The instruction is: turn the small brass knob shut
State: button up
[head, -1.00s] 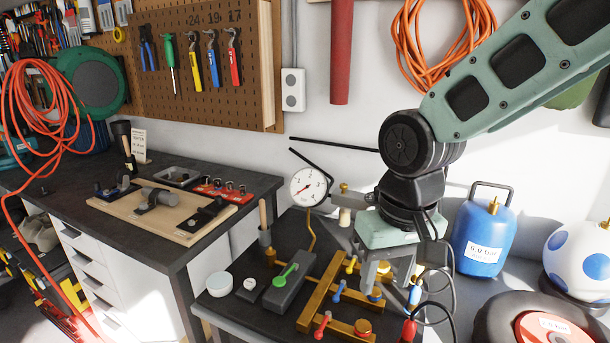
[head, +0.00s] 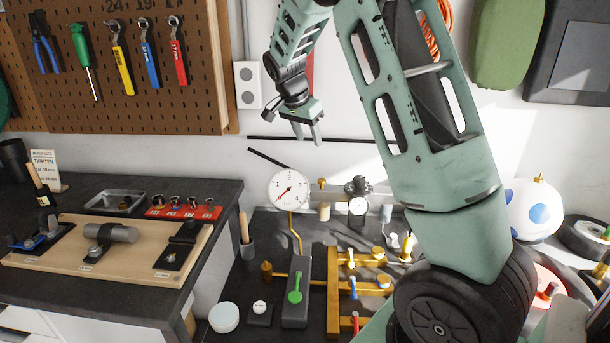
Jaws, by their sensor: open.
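A brass pipe manifold (head: 333,292) stands on the dark bench behind my arm. Round brass knobs sit on its branches, one on the upper branch (head: 378,252) and one on the branch below (head: 383,281). Another small brass piece (head: 322,183) shows on the fitting near the wall. I cannot tell which is the small brass knob, or how far any is turned. My gripper (head: 309,141) is open and empty, pointing down, high near the wall above the gauges and apart from the manifold. My arm hides the manifold's right and lower parts.
A white round lid (head: 224,317) lies at the front.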

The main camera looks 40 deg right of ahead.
aim_at(322, 180)
jog(key=p+x, duration=0.4)
jog(key=x, duration=1.2)
jog(key=shift+f, duration=0.3)
jog(key=c, duration=1)
